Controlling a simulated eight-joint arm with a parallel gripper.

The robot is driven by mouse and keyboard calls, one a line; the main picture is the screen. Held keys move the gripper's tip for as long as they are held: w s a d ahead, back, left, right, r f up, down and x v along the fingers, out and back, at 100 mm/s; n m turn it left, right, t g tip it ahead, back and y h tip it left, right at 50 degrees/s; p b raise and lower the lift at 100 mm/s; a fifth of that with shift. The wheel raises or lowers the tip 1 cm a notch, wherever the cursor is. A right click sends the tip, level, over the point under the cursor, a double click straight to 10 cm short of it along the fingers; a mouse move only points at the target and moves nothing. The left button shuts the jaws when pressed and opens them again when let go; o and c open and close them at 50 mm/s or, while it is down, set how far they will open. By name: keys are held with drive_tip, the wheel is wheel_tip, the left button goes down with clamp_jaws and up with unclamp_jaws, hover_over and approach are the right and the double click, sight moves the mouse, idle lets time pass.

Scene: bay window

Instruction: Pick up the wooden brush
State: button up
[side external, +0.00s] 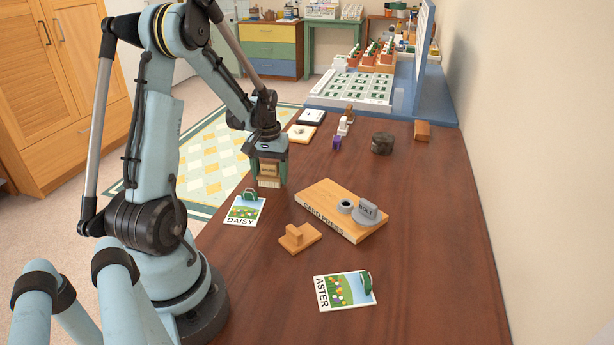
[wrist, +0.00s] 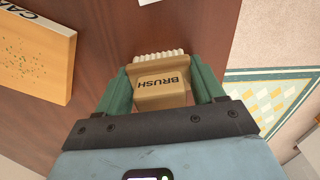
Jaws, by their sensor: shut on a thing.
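The wooden brush (side external: 269,170) is a tan block with pale bristles, held between the fingers of my gripper (side external: 270,169). In the wrist view the brush (wrist: 162,88) shows the word BRUSH, with its bristles pointing away from the palm. My gripper (wrist: 160,92) is shut on it, one green finger on each side. In the side external view the brush hangs with its bristles down, near the table's left edge, behind the DAISY card (side external: 244,209). I cannot tell whether the bristles touch the table.
A wooden card press (side external: 322,212) with a grey weight (side external: 369,213) and a tape ring lies to the right. A small wooden block (side external: 299,238) and the ASTER card (side external: 345,289) lie nearer. A dark round tin (side external: 382,144) stands farther back.

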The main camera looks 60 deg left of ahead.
sight(270, 164)
drive_tip(key=shift+r, duration=0.45)
drive_tip(key=r, duration=0.3)
drive_tip(key=shift+d+r, duration=0.2)
drive_tip(key=shift+r, duration=0.1)
drive_tip(key=w+d+r, duration=0.2)
drive_tip(key=d+r, duration=0.4)
drive_tip(key=d, duration=0.5)
drive_tip(key=shift+w+r, duration=0.25)
drive_tip(key=shift+w, duration=0.1)
